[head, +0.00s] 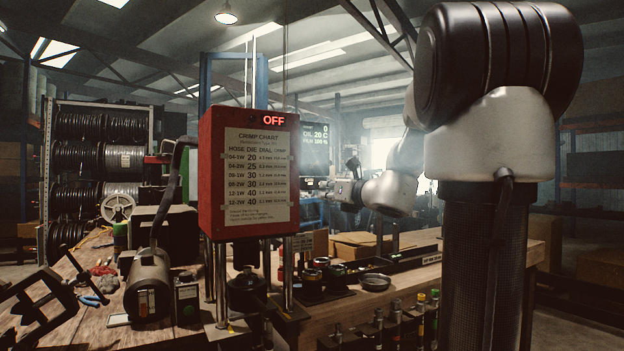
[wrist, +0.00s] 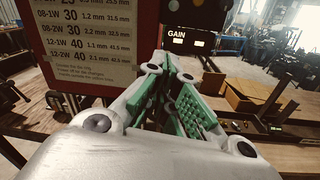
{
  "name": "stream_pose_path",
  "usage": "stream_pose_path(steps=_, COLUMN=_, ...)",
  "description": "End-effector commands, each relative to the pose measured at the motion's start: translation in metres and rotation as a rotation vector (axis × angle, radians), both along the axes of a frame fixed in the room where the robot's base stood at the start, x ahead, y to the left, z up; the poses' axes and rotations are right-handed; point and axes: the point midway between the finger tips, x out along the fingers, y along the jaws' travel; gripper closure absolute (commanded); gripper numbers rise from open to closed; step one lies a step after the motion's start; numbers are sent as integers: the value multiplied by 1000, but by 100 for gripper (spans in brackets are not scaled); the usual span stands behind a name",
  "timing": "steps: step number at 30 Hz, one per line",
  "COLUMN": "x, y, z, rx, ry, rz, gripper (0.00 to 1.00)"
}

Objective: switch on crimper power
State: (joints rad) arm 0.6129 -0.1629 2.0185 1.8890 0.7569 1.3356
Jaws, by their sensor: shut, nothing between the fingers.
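The crimper is a red box (head: 248,175) on posts on the bench, with a crimp chart on its front and a lit red OFF sign (head: 273,120) at its top. A dark display panel (head: 314,150) with green readouts stands behind its right edge. In the wrist view the dark panel (wrist: 187,45) reads GAIN and lies beyond my fingertips. My gripper (wrist: 178,85) is shut and empty, its green pads close together. In the head view my gripper (head: 322,185) is right of the red box, before the panel's lower part. I cannot make out a power switch or any contact.
A motor (head: 148,285) and a small black box (head: 187,303) stand on the bench left of the crimper. Several dies (head: 320,275) and a round dish (head: 374,282) sit to the right. Hose reels (head: 110,165) fill a rack at the left.

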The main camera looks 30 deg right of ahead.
Motion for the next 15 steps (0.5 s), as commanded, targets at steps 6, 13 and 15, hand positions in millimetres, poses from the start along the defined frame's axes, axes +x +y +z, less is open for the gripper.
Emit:
stream_pose_path(steps=6, x=5, y=1, z=0, rx=-1, ry=1, rz=1, gripper=100)
stream_pose_path(steps=13, x=43, y=5, z=-1, rx=0, ry=1, rz=4, gripper=100)
stream_pose_path(steps=15, x=58, y=7, z=-1, rx=-2, ry=2, rz=4, gripper=100)
